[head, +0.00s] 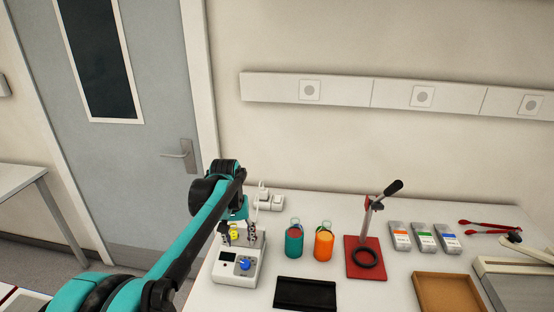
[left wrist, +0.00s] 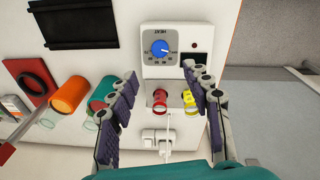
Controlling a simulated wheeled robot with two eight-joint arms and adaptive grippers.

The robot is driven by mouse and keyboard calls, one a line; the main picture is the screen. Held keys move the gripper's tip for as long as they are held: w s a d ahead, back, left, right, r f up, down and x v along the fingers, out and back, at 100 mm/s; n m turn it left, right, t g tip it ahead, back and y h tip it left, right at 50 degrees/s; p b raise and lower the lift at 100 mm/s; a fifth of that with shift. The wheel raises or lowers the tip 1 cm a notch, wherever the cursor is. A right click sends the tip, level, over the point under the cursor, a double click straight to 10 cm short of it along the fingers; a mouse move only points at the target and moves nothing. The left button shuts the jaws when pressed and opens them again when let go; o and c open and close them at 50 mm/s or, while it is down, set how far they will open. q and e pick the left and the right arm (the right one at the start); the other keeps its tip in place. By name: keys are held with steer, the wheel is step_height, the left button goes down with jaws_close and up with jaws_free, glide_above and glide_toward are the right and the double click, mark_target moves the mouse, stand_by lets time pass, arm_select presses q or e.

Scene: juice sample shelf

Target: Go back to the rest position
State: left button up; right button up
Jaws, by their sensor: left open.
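My left arm reaches over the white table (head: 380,295) from the lower left of the head view. My left gripper (head: 238,238) is open above the back of a white heater (head: 228,279) with a blue knob. In the left wrist view, the gripper (left wrist: 160,78) has its fingers spread either side of a red-ringed vial (left wrist: 160,100) and a yellow-ringed vial (left wrist: 189,101) at the heater. It grips neither of them. The exact gap between fingers and heater cannot be told. My right gripper is not in view.
Right of the heater stand a teal beaker (head: 294,241), an orange beaker (head: 324,243) and a red-based lever stand (head: 364,258). A black tray (head: 305,293) lies in front. White power sockets (head: 268,200) are behind. A grey door (head: 150,110) is at the left.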

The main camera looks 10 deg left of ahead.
arm_select(q)
steer(key=s+m+t+b, duration=0.1)
steer(key=s+t+b, duration=0.2)
steer(key=s, duration=1)
steer(key=s+f+t+b, duration=0.1)
steer(key=s+f, duration=0.2)
steer(key=s, duration=0.3)
steer(key=s+f+m+t+b, duration=0.1)
steer(key=s+f+t, duration=0.1)
steer(key=s+f, duration=0.2)
steer(key=shift+s+d+f, duration=0.15)
steer(key=shift+s+d, duration=0.05)
steer(key=shift+s, duration=0.75)
